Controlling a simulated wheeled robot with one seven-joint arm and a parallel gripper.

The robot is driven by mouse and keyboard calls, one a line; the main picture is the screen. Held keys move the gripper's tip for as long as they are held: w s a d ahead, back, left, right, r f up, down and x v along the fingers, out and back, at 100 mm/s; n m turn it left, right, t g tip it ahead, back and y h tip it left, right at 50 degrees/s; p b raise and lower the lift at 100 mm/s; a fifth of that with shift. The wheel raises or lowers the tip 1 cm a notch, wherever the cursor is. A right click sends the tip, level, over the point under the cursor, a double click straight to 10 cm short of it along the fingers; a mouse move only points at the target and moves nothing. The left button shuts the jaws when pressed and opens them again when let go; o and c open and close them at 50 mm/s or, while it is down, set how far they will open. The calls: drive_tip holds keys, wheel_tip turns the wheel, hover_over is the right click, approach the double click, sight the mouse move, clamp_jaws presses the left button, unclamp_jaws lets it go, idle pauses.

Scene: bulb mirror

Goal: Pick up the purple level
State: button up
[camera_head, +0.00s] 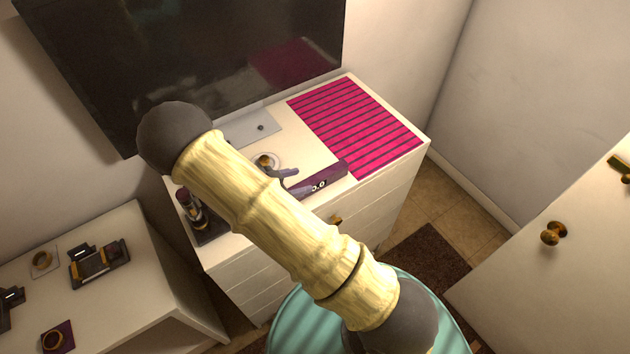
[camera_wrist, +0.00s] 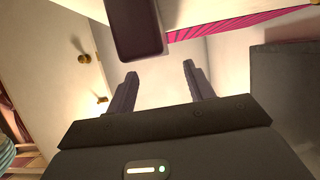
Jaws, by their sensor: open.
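The purple level (camera_head: 324,177) lies on top of the white dresser, near its front edge, with small white markings on its near side. In the wrist view it is a dark purple block (camera_wrist: 135,28) at the top, ahead of the fingertips and partly cut off by the frame. My gripper (camera_wrist: 158,72) is open, with two dark fingers apart and nothing between them. In the head view my gripper (camera_head: 287,178) shows only partly, beside the level's left end, with my arm hiding the rest. I cannot tell whether a finger touches the level.
A pink striped mat (camera_head: 355,122) covers the dresser's right part. A dark television (camera_head: 230,60) stands behind. A dark stand with a bottle-like object (camera_head: 193,208) is at the dresser's left. A lower white table (camera_head: 130,235) holds several small objects. A white cabinet (camera_head: 575,255) is at right.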

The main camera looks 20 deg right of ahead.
sight(313, 179)
drive_tip(key=p+x, duration=0.1)
drive_tip(key=x, duration=0.1)
drive_tip(key=p+x, duration=0.2)
drive_tip(key=shift+d+f, duration=0.2)
drive_tip(key=shift+f, duration=0.1)
drive_tip(key=shift+w+d+f, duration=0.1)
drive_tip(key=shift+d+f, duration=0.1)
drive_tip(key=shift+f, duration=0.05)
idle(0.4)
clamp_jaws()
drive_tip(key=shift+r, duration=0.1)
wheel_tip(313, 179, up, 10)
drive_tip(key=b, duration=0.3)
idle(0.4)
idle(0.4)
